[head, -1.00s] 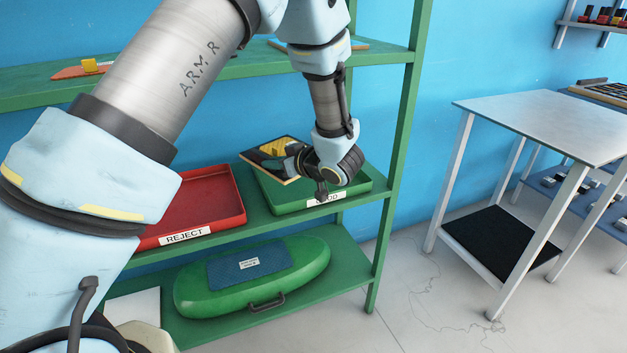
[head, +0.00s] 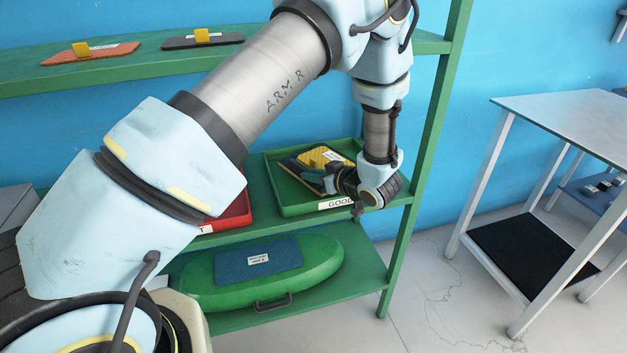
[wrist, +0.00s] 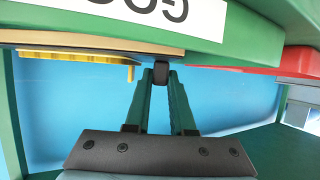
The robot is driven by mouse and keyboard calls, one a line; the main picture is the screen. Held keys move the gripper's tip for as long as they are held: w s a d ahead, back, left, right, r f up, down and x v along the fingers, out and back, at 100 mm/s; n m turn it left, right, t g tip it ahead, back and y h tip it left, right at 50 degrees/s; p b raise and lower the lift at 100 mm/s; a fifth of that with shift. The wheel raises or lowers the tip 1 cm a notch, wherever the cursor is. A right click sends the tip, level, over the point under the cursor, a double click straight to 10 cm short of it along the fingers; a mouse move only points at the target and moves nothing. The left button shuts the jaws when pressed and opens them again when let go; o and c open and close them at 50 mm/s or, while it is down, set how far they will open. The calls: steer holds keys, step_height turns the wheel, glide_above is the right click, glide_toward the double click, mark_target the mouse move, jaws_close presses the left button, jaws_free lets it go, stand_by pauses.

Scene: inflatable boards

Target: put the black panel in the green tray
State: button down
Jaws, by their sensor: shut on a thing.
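The black panel (head: 290,163) has a tan edge and a yellow ribbed block on top. In the head view it lies within the outline of the green tray (head: 273,190), labelled GOOD, on the middle shelf. My gripper (head: 324,179) is shut on the panel at its near right side and partly hides it. In the wrist view the fingers (wrist: 160,76) meet at a dark piece beside the panel's tan edge (wrist: 90,44) and yellow block (wrist: 75,58). The panel is close to the tray's labelled rim (wrist: 150,12). I cannot tell whether it touches the tray floor.
A red tray (head: 236,215) stands left of the green tray, partly behind my arm. The upper shelf holds an orange panel (head: 90,54) and a dark panel (head: 202,41). A green case (head: 215,285) lies below. A green post (head: 425,150) stands close right of my gripper.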

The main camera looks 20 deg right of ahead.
steer(key=shift+f, duration=1.05)
steer(key=shift+f, duration=0.1)
steer(key=c, duration=0.8)
jaws_free()
steer(key=shift+o, duration=0.2)
steer(key=shift+s, duration=0.15)
steer(key=b+v, duration=0.1)
steer(key=v, duration=1)
steer(key=shift+s+r, duration=0.25)
steer(key=shift+r, duration=0.15)
steer(key=shift+d, duration=0.1)
